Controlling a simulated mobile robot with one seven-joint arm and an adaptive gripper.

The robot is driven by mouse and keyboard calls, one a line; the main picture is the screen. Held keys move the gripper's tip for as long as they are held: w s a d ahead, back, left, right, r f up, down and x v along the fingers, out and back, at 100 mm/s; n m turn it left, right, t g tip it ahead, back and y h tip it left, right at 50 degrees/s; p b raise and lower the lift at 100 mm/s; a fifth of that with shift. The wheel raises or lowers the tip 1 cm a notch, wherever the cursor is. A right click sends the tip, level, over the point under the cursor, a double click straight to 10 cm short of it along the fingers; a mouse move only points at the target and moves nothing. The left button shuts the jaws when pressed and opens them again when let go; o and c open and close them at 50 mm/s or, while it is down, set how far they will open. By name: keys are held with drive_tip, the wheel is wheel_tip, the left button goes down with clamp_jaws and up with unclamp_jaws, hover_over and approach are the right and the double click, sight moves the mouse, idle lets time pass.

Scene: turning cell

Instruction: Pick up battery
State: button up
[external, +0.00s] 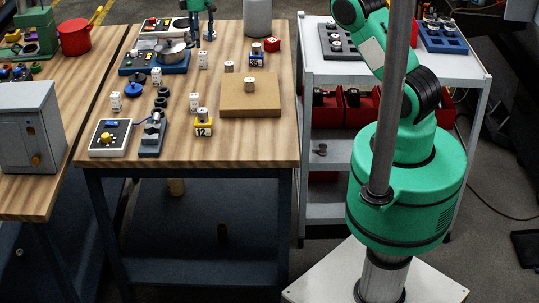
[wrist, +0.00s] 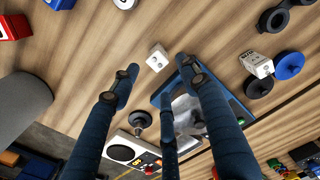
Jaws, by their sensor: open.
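No object is clearly recognisable as a battery. Several small white blocks with dark marks stand on the wooden table (external: 262,142): one at the centre (external: 203,60), one beside the blue unit (external: 156,77), and others nearer the front. My gripper (external: 204,36) hangs at the back of the table with dark blue fingers pointing down. In the wrist view my gripper (wrist: 156,68) is open, fingertips spread and empty. The central white block (wrist: 157,57) shows between and just beyond them, apart from both. A second marked white block (wrist: 258,65) shows at right.
The blue unit with a metal pan (external: 172,52) stands left of my gripper; a grey cylinder (external: 257,18) stands right. The table's front right is clear.

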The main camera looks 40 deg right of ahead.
sight(199, 49)
drive_tip(key=shift+f, duration=2.2)
drive_tip(key=shift+d+f+b, duration=0.1)
drive_tip(key=shift+f+b, duration=0.8)
drive_tip(key=shift+f, duration=1.7)
clamp_jaws()
